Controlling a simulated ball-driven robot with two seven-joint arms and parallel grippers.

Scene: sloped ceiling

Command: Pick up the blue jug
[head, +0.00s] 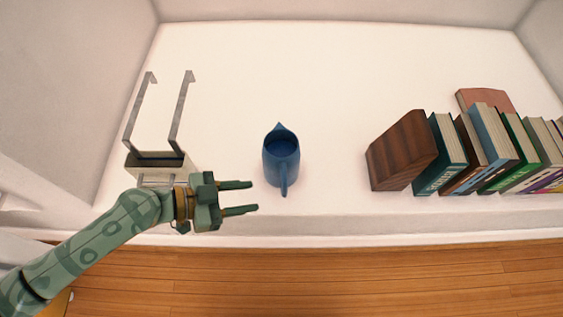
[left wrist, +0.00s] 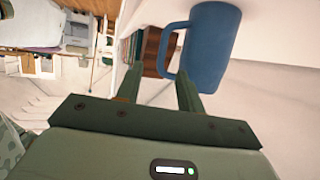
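The blue jug (head: 281,160) stands upright on the white surface near its front edge, its handle toward me. My left gripper (head: 256,197) is left of the jug's handle, its two fingers apart and pointing right toward it. In the left wrist view the blue jug (left wrist: 211,45) appears beyond the fingertips (left wrist: 160,80), with its handle near them. The space between the fingers looks empty. I cannot tell whether a fingertip touches the handle. My right gripper is not in view.
A wooden block (head: 402,152) and a row of books (head: 490,150) stand to the right on the white surface (head: 330,75). A metal-framed holder (head: 158,150) stands left, close behind my left gripper. Clear surface lies behind the jug. The wooden floor (head: 350,280) is in front.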

